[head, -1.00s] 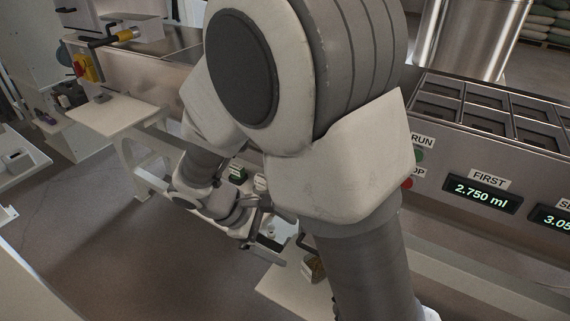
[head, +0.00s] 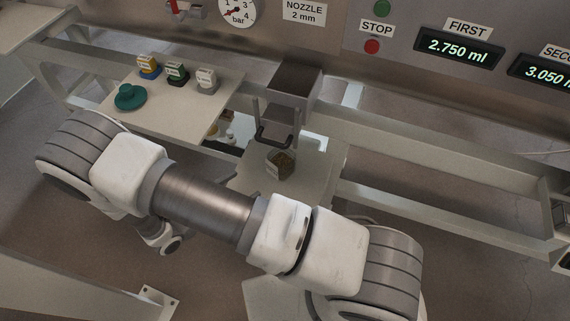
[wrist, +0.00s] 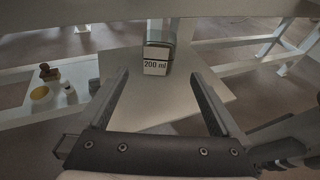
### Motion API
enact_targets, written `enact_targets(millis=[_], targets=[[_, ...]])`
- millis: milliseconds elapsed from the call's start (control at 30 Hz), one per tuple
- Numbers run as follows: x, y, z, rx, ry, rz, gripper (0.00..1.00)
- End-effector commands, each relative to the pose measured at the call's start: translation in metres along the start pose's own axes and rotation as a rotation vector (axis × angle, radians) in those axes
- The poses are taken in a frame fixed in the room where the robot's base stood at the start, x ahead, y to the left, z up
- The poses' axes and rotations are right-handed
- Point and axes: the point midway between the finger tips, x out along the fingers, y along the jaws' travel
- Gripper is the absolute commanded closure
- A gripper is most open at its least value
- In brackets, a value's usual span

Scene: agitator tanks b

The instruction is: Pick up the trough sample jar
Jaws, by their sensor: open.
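The trough sample jar (head: 281,164) is a small clear jar with brown contents. It stands upright on a pale shelf board (head: 312,190), just below a metal chute with a dark handle. In the wrist view the jar (wrist: 157,54) shows a white label reading "200 ml". My gripper (wrist: 158,75) is open and empty. Its two fingers point toward the jar, which appears ahead between the fingertips and apart from them. In the head view my arm crosses in front of the shelf, and I cannot make out the gripper's fingers there.
The metal chute (head: 290,95) hangs close behind and above the jar. A side table (head: 185,118) at left holds several small labelled containers and a teal lidded item (head: 130,97). Small bottles stand lower down at left (wrist: 68,92). A frame rail runs behind the shelf.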

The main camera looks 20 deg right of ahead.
Motion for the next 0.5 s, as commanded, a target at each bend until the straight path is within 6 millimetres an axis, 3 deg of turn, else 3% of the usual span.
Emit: enact_targets(millis=[500], targets=[[0.102, -0.002, -0.002, 0.0, -0.001, -0.006, 0.0]])
